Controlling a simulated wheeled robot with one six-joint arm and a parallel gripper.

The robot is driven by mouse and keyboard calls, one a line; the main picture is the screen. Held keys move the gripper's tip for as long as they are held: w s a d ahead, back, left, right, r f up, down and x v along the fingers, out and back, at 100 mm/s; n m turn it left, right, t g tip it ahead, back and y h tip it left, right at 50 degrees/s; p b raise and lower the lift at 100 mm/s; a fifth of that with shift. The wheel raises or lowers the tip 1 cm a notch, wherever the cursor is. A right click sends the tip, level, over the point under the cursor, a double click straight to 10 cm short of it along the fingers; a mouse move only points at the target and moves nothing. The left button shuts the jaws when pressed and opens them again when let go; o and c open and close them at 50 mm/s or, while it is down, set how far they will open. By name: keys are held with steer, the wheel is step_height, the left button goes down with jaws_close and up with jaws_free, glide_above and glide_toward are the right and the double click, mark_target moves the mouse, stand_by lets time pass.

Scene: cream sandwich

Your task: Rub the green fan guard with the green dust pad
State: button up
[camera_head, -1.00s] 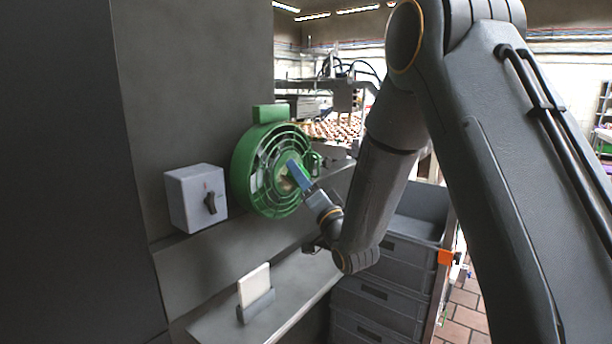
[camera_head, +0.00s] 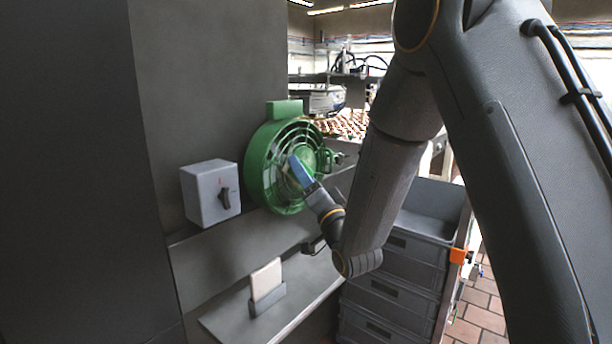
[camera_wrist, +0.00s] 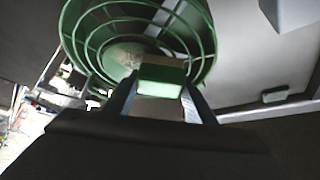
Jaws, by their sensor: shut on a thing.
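The green fan guard (camera_head: 285,137) is a round cage of rings on the front of a green fan housing, fixed to the grey wall. In the wrist view the guard (camera_wrist: 208,55) fills the top, with a pale brownish patch on its hub. My gripper (camera_head: 297,168) has blue fingers and is in front of the guard's middle. In the wrist view its fingers (camera_wrist: 160,88) are shut on the green dust pad (camera_wrist: 160,75), which has a pale brownish layer on its far side. The pad overlaps the guard's lower rings there; I cannot tell whether they touch.
A grey switch box (camera_head: 205,196) with a black knob sits left of the fan. Below, a white block stands in a grey holder (camera_head: 267,302) on a ledge. Stacked grey crates (camera_head: 395,285) stand at the lower right, under my arm.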

steer(key=shift+w+d+r+b, duration=0.2)
steer(key=shift+w+d+b, duration=0.35)
steer(key=shift+w+d, duration=0.6)
steer(key=shift+w+d+b, duration=0.35)
steer(key=shift+w+d, duration=0.2)
steer(key=shift+w, duration=0.25)
steer(key=shift+w+d+b, duration=0.3)
steer(key=shift+w+d, duration=0.25)
steer(key=shift+w, duration=0.3)
steer(key=shift+w+d+b, duration=0.35)
steer(key=shift+w+d, duration=0.2)
steer(key=shift+w, duration=0.25)
steer(key=shift+s+d+p, duration=0.2)
steer(key=shift+s+d, duration=0.75)
steer(key=shift+d, duration=0.25)
steer(key=shift+s+d+p, duration=0.15)
steer(key=shift+s+d, duration=0.8)
steer(key=shift+d, duration=0.2)
steer(key=shift+s+d, duration=0.9)
steer(key=shift+d, duration=0.3)
